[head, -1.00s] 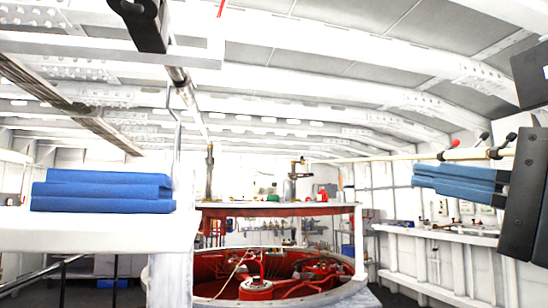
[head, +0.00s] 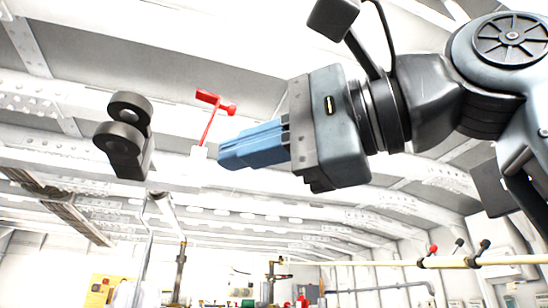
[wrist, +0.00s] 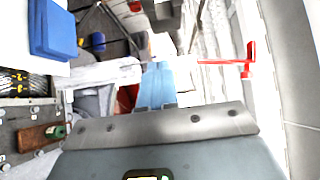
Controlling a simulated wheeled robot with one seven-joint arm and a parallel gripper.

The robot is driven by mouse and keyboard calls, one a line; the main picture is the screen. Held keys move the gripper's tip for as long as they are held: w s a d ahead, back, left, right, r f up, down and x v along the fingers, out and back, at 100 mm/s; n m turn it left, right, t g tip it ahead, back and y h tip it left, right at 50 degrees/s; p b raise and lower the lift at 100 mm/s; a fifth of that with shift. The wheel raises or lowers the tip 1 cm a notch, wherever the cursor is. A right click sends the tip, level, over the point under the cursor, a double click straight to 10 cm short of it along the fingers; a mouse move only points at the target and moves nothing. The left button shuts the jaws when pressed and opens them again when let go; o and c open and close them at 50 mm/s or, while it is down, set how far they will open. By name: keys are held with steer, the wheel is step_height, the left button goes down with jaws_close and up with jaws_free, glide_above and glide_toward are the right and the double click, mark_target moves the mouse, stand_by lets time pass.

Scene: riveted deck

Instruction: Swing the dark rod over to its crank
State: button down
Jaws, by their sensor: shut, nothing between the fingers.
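A dark forked end piece (head: 122,138) with two round eyes is at the left in the head view; it looks like part of the dark rod, but I cannot tell. A red lever (head: 212,112) stands up from a white block, between the fork and my gripper. It also shows in the wrist view (wrist: 248,60), at the right. My gripper (head: 222,154) is shut and empty, its blue fingers pointing left, just right of the white block. The fingers show in the wrist view (wrist: 157,68). I cannot pick out the crank for certain.
White riveted beams and ceiling panels (head: 280,50) fill the upper part. A dark grey bar (head: 65,205) slopes at the lower left. A pale yellow bar (head: 470,262) with red and black knobs is at the lower right. Blue stacked slabs (wrist: 52,30) lie at the wrist view's upper left.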

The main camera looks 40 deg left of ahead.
mark_target(145, 165)
steer(key=s+a, duration=0.1)
steer(key=s+a+p, duration=0.1)
steer(key=a, duration=0.1)
steer(key=s+a, duration=0.1)
steer(key=a, duration=0.1)
steer(key=shift+s+a+r, duration=0.1)
steer(key=shift+s+a, duration=0.15)
steer(key=shift+s, duration=0.05)
steer(key=shift+s+a+p, duration=0.3)
steer(key=shift+s+a, duration=0.05)
steer(key=shift+s, duration=0.15)
